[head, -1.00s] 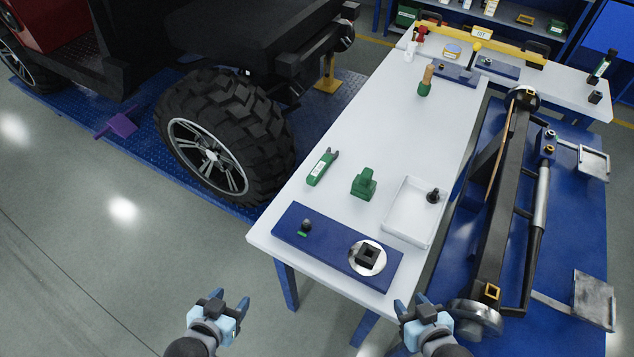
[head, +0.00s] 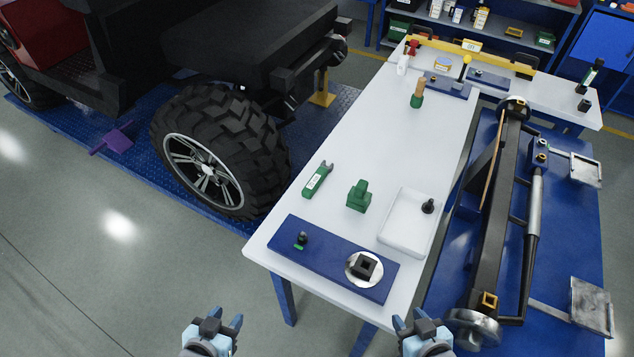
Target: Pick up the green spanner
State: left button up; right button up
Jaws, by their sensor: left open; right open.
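The green spanner (head: 318,179) lies on the white table (head: 381,140), near its left edge. It has a white label on its handle and a dark open jaw at the far end. My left gripper (head: 222,322) is open and empty, in front of and left of the table, well short of the spanner. My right gripper (head: 414,322) is open and empty near the table's front right corner. Neither gripper touches anything.
A blue board (head: 330,262) with a round metal plate lies at the near end. A green block (head: 359,196) and white tray (head: 409,222) are near the spanner. A wooden-handled green tool (head: 417,95) stands farther back. A large wheel (head: 213,160) is at left.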

aim_at(310, 188)
jog(key=k+l+z, duration=0.1)
jog(key=k+z, duration=0.15)
jog(key=k, duration=0.4)
jog(key=z, duration=1.7)
jog(key=k+j+z, duration=0.1)
jog(key=j+z, duration=0.25)
jog(key=k+j+z, duration=0.15)
jog(key=j+z, duration=0.2)
jog(key=k+j, duration=0.15)
jog(key=j, duration=0.25)
jog(key=k+j, duration=0.15)
jog(key=j, duration=0.2)
jog(key=k+j, duration=0.2)
jog(key=j, duration=0.2)
jog(key=k+j, duration=0.15)
jog(key=j, duration=0.2)
jog(key=k+j, duration=0.15)
jog(key=j, duration=0.25)
jog(key=k+j, duration=0.15)
jog(key=j, duration=0.2)
jog(key=k+j, duration=0.2)
jog(key=j, duration=0.2)
jog(key=k+j, duration=0.15)
jog(key=j, duration=0.2)
jog(key=i+j, duration=0.25)
jog(key=j+z, duration=0.05)
jog(key=j, duration=0.05)
